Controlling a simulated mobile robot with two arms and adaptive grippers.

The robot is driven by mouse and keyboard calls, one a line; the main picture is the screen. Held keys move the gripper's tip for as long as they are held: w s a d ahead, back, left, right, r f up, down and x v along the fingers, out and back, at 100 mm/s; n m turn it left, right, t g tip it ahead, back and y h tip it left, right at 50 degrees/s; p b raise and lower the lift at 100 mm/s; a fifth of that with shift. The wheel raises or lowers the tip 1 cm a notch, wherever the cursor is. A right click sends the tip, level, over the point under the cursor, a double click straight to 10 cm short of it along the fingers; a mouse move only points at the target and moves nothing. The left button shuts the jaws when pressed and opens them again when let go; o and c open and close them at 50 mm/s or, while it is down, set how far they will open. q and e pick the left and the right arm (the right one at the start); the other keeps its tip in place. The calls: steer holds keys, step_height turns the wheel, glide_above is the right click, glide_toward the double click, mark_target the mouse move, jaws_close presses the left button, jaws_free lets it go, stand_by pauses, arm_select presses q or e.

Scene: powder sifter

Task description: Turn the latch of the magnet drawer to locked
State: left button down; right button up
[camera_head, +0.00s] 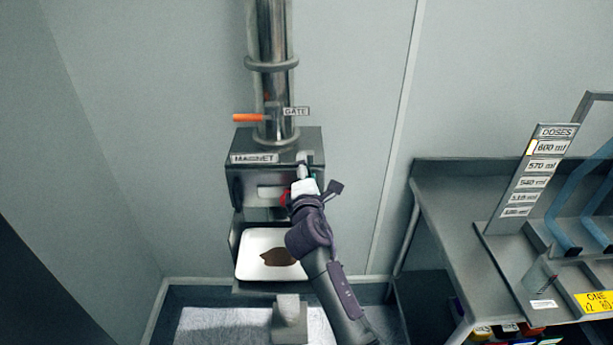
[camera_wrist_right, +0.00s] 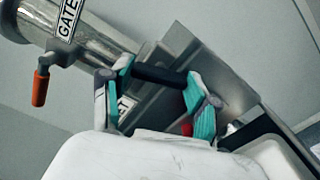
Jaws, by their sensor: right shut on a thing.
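The magnet drawer's steel housing (camera_head: 240,180) hangs under the pipe, with a MAGNET label on its top edge. A pale pull shows on its front (camera_head: 270,192). My right gripper (camera_head: 304,184) is at the housing's right front corner and covers much of that side. In the right wrist view my right gripper (camera_wrist_right: 157,88) has its teal-padded fingers on both ends of a dark bar, the latch handle (camera_wrist_right: 158,75). A small red part shows beside the fingers (camera_wrist_right: 187,130). How far the latch is turned cannot be told. My left gripper is not in view.
An orange gate handle (camera_head: 249,117) sticks out left of the pipe (camera_head: 270,90). Below the housing is a white tray (camera_head: 250,245) with brown powder. A grey bench (camera_head: 450,190) with a DOSES rack (camera_head: 535,175) stands at the right.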

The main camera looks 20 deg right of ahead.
steer(key=shift+f+m+b, duration=0.1)
steer(key=shift+m+b, duration=0.4)
steer(key=shift+m, duration=0.6)
steer(key=o, duration=1.2)
steer(key=shift+c, duration=0.2)
steer(key=v, duration=0.7)
steer(key=shift+s, duration=0.25)
steer(key=shift+a, duration=0.1)
